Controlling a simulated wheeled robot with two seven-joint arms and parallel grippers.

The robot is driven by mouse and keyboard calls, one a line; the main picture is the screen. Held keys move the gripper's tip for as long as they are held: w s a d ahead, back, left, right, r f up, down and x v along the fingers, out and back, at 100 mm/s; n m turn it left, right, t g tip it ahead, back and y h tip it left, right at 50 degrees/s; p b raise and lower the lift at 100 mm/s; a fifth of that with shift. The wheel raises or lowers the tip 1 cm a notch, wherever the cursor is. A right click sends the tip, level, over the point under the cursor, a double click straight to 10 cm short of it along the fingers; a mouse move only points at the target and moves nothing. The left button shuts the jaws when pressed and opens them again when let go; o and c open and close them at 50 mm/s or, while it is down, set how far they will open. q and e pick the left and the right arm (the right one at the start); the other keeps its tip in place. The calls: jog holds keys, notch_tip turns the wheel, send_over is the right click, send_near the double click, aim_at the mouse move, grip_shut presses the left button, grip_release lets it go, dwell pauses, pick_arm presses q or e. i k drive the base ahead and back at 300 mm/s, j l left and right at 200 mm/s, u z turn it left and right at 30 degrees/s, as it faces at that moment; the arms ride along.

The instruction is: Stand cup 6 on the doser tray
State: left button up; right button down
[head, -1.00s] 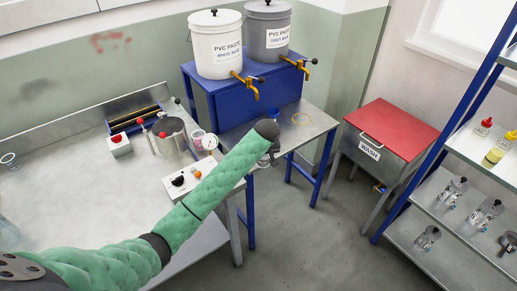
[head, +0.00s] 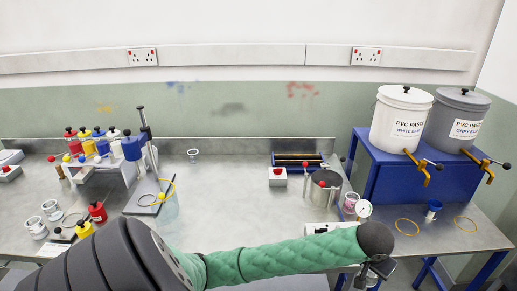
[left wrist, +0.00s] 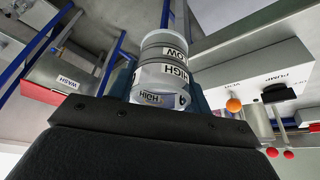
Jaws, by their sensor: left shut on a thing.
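My left gripper (head: 376,272) is at the end of the green-sleeved arm, by the bench's front edge. In the left wrist view it is shut on a clear cup (left wrist: 163,72) with dark bands and HIGH and LOW labels. No number on the cup is readable, so I cannot tell if it is cup 6. In the head view the cup is mostly hidden below the wrist. My right gripper is not in view.
A bottle rack (head: 100,172) and small clear cups (head: 36,228) stand at the left. A metal pot (head: 322,190), a dial gauge (head: 364,209) and a pink-filled cup (head: 350,202) stand right of centre. A blue stand (head: 385,183) carries two tapped buckets. The bench's middle is bare.

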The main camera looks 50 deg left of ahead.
aim_at(73, 220)
jog(key=k+j+u, duration=0.1)
jog(key=u, duration=0.3)
jog(key=k+j+u, duration=0.2)
jog(key=u, duration=0.25)
